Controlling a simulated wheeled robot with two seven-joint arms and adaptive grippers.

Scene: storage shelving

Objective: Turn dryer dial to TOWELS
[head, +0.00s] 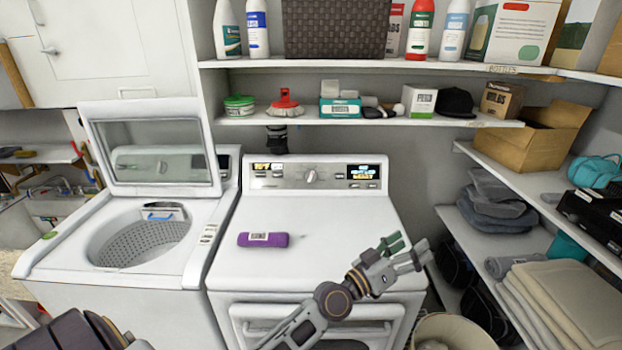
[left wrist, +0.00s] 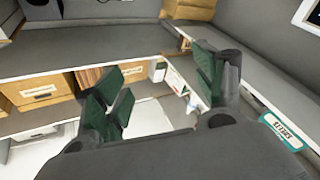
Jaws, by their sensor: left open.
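The white dryer (head: 335,218) stands right of the washer. Its back control panel (head: 272,180) carries a round silver dial (head: 311,176) near the middle, with small displays on both sides. The lettering and the dial's pointer are too small to read. My left gripper (head: 408,248) is open and empty over the dryer's front right corner, well apart from the dial and in front and to the right of it. In the left wrist view, its green-padded fingers (left wrist: 160,92) are spread with nothing between them; the dial does not show there. My right gripper is not in view.
A purple packet (head: 263,239) lies on the dryer's top, which is otherwise clear. The washer (head: 190,265) at left has its lid raised. A shelf (head: 350,118) with boxes and a black cap hangs above the panel. Side shelves (head: 480,233) with folded cloths stand at right.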

